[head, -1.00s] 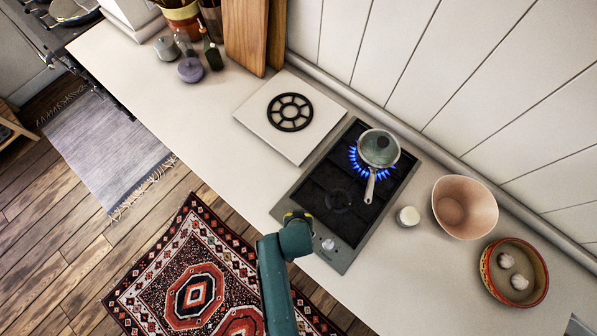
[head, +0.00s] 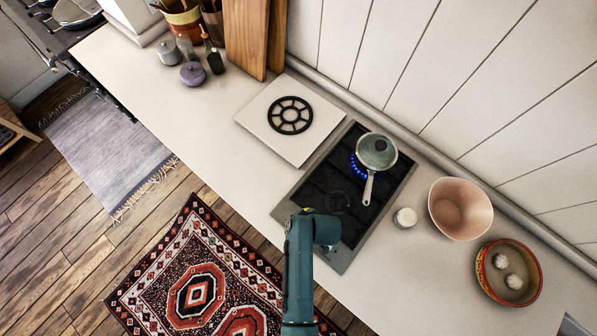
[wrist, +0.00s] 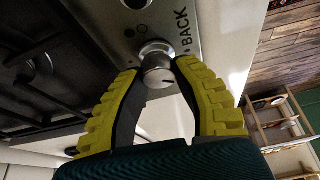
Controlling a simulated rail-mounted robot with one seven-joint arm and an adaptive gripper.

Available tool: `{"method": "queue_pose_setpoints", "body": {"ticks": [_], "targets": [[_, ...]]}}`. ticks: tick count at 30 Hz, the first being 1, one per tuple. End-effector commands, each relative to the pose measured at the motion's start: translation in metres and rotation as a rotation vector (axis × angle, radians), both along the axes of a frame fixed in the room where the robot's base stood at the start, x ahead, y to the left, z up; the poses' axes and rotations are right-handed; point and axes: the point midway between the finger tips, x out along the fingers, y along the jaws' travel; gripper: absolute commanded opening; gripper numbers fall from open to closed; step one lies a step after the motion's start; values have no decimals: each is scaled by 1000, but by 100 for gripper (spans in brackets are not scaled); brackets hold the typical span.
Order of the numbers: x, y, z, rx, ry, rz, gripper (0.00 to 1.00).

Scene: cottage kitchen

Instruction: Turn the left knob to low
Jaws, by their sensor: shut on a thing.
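In the wrist view, my gripper (wrist: 158,74) has its yellow-padded fingers on both sides of a silver knob (wrist: 157,50) and is shut on it. The word BACK is printed beside this knob. Part of another round control (wrist: 135,3) shows at the top edge. In the head view, the two-burner hob (head: 382,193) is set in the counter, and my arm covers its front knob area. The front burner (head: 336,199) shows no flame.
A white cup (head: 405,218), a pink bowl (head: 461,208) and a dish with two pale round things (head: 509,272) stand right of the hob. A white board with a black trivet (head: 289,115) lies to its left. The counter's front strip is clear.

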Motion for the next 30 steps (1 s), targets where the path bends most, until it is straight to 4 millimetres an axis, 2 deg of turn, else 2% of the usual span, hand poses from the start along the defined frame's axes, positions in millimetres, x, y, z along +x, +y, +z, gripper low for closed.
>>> {"method": "queue_pose_setpoints", "body": {"ticks": [9, 15, 30], "targets": [[-1, 0, -4, 0, 3, 247, 0], [-2, 0, -4, -1, 4, 346, 0], [-2, 0, -3, -1, 4, 410, 0]]}}
